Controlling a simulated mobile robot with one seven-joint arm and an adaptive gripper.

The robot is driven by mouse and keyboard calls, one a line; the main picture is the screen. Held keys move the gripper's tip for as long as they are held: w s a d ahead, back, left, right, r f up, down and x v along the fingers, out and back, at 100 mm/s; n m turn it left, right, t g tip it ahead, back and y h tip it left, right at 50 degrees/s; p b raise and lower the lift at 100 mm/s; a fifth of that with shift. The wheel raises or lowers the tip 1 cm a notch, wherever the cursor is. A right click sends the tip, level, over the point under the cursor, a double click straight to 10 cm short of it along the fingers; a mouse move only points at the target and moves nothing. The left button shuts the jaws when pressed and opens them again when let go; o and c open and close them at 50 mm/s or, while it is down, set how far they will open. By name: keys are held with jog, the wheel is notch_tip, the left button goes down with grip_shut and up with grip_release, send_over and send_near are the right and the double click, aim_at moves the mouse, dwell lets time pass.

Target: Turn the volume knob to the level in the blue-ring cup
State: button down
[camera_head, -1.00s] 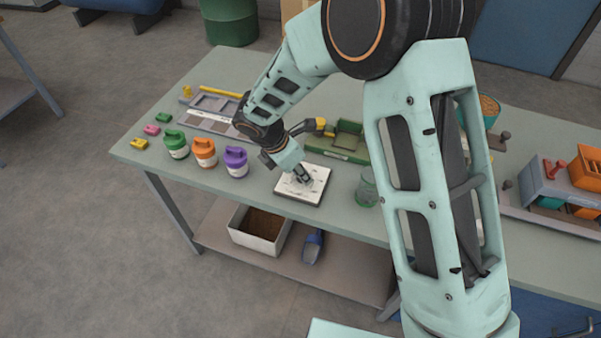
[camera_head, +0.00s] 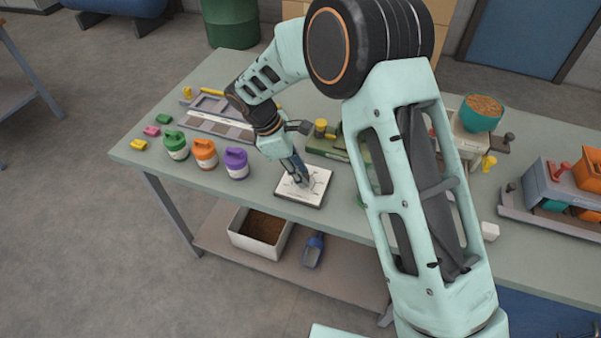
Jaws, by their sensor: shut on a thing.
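A white square plate (camera_head: 290,191) with dark dial lines lies near the front edge of the table. My gripper (camera_head: 303,183) points down at the middle of this plate and is shut on the knob there. The fingers cover the knob, so its pointer and setting cannot be read. A clear greenish cup stands right of the plate, but my arm now hides nearly all of it. Neither a blue ring nor the level inside it can be made out.
Green (camera_head: 176,146), orange (camera_head: 204,153) and purple (camera_head: 236,163) lidded jars stand left of the plate. A grey tray (camera_head: 222,128) and a green device (camera_head: 327,147) lie behind. A teal bowl (camera_head: 482,118) of grain is at right. A white box (camera_head: 262,232) and blue scoop (camera_head: 313,250) sit on the lower shelf.

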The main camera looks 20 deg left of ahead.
dwell(0.4)
jog(key=c, duration=1.6)
grip_release()
jog(key=v, duration=1.2)
